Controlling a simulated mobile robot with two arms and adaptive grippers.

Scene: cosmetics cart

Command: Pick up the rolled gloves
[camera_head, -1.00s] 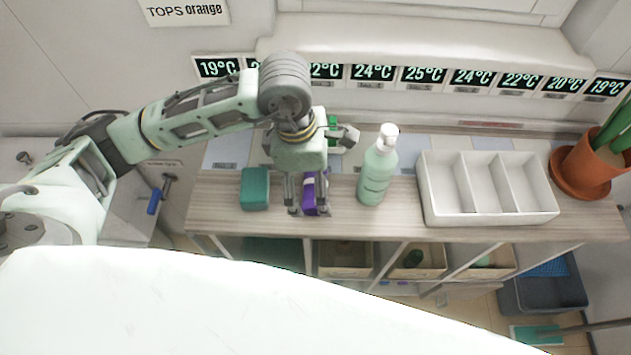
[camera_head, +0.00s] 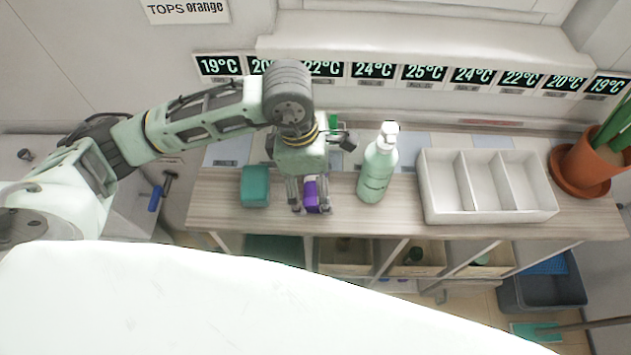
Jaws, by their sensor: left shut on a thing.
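A purple roll with a pale band, which I take for the rolled gloves (camera_head: 311,192), is on the wooden cart top, left of the pump bottle. My left gripper (camera_head: 311,209) points down over it, with a finger on each side, and is shut on it. The gripper hides part of the roll, and I cannot tell whether it is clear of the surface. My right gripper is not in view.
A teal block (camera_head: 255,186) lies close on the left of the gripper. A green pump bottle (camera_head: 377,165) stands close on the right. A white divided tray (camera_head: 436,208) and a potted plant (camera_head: 592,165) are farther right. Bins fill the shelf below.

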